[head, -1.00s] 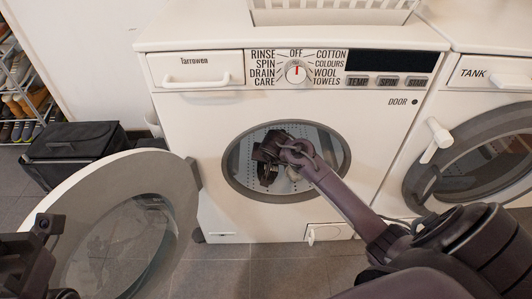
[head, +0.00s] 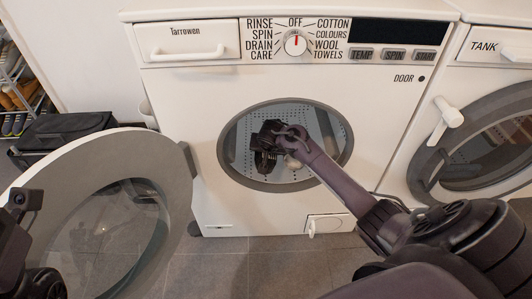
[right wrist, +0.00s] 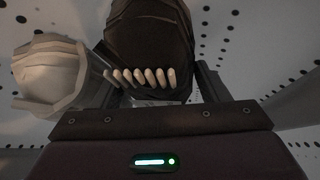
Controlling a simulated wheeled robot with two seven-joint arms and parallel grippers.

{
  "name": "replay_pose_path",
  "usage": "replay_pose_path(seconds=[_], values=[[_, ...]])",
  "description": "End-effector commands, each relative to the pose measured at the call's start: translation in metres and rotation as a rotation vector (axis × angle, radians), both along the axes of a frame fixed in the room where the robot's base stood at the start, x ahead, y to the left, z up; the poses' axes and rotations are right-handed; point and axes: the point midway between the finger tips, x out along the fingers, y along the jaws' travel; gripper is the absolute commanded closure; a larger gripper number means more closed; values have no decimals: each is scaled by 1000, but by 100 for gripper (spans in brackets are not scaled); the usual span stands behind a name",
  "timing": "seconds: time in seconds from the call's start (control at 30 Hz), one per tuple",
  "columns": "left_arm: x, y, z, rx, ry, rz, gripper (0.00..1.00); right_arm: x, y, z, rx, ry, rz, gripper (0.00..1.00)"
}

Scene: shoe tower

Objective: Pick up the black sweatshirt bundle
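The dark brown-black bundle (right wrist: 150,35), likely the sweatshirt, has a row of several cream-coloured nubs along its near edge. In the right wrist view it lies ahead of my right gripper (right wrist: 157,85), whose fingers stand apart at its two sides. I cannot tell whether they touch it. In the head view my right gripper (head: 268,147) reaches through the round door opening into the drum (head: 322,128), with a dark shape just below it. The fingers are too small there to read. My left arm shows at the lower left edge; its fingertips cannot be made out.
A pale cloth-like item (right wrist: 48,75) lies left of the bundle in the perforated drum. The washer (head: 190,110) has its round door (head: 40,185) swung open to the left. A second machine (head: 490,80) stands right. A dark box (head: 60,135) stands behind the door.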

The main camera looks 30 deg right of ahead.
Motion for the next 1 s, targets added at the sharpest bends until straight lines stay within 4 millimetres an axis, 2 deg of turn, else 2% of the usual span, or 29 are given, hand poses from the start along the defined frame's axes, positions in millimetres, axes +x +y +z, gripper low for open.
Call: replay_pose_path(seconds=[0.03,0.2,0.57,0.77,0.83,1.0], values=[[0,0,0,0,0,0,64,0,0,0,0,0,0,39],[0,0,0,0,0,0,64,0,0,0,0,0,0,62],[0,0,4,-1,0,-1,64,0,0,6,-1,-1,0,63],[0,2,11,-5,15,-1,64,0,0,31,1,-3,-1,63],[4,1,9,2,47,0,64,0,1,43,2,-2,-1,63],[3,2,23,-2,60,-2,64,0,0,78,1,-3,-1,63]])
